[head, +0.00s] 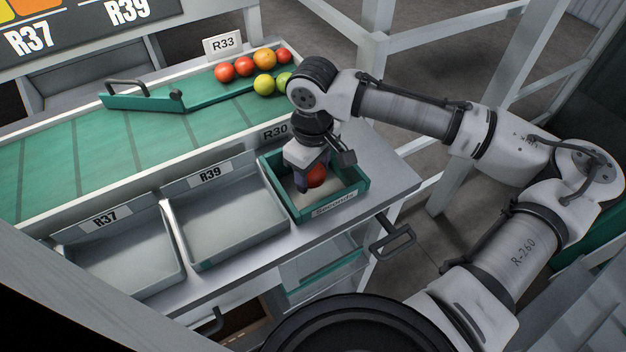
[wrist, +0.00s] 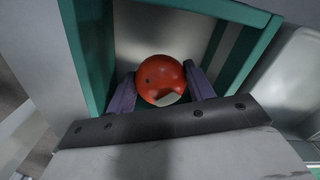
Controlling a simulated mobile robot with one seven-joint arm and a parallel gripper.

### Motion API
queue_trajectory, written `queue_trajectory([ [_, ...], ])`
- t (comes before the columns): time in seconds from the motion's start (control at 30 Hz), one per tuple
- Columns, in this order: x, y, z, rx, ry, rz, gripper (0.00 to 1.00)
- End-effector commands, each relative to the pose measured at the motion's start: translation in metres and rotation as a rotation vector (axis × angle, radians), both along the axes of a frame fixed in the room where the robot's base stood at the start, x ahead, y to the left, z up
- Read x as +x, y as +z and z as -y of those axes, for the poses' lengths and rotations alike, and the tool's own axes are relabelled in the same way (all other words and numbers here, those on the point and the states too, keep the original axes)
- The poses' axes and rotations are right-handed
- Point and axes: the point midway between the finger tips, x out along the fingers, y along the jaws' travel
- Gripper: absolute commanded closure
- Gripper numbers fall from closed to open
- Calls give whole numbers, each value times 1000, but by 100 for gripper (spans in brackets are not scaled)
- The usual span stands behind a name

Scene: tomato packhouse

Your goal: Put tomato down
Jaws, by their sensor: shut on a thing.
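A red tomato (wrist: 160,80) sits between the two fingers of my gripper (wrist: 162,88) in the wrist view, with a pale patch on its near side. In the head view the tomato (head: 317,175) shows at the right side of my gripper (head: 309,182), partly hidden by it. My gripper is shut on the tomato and points down inside the green crate labelled "Seconds" (head: 357,190). The crate's green wall (wrist: 90,50) surrounds it in the wrist view. Whether the tomato touches the crate floor I cannot tell.
Two grey trays, R39 (head: 225,225) and R37 (head: 120,262), stand empty left of the crate. Behind runs a green conveyor (head: 60,160) with several red, orange and yellow-green tomatoes (head: 263,59) at its far end and a diverter arm (head: 140,101).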

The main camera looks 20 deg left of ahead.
Motion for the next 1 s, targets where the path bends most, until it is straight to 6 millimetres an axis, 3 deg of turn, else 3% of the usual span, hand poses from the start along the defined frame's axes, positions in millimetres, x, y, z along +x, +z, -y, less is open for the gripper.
queue_trajectory([
  [0.3,0,-37,0,-1,0,0,62],
  [0.73,0,-44,0,0,0,-1,62],
  [0.77,0,-44,0,0,0,-1,46],
  [0.8,0,-44,0,0,0,0,41],
  [0.9,0,-44,0,0,0,0,28],
  [1.0,0,-44,0,0,0,0,25],
])
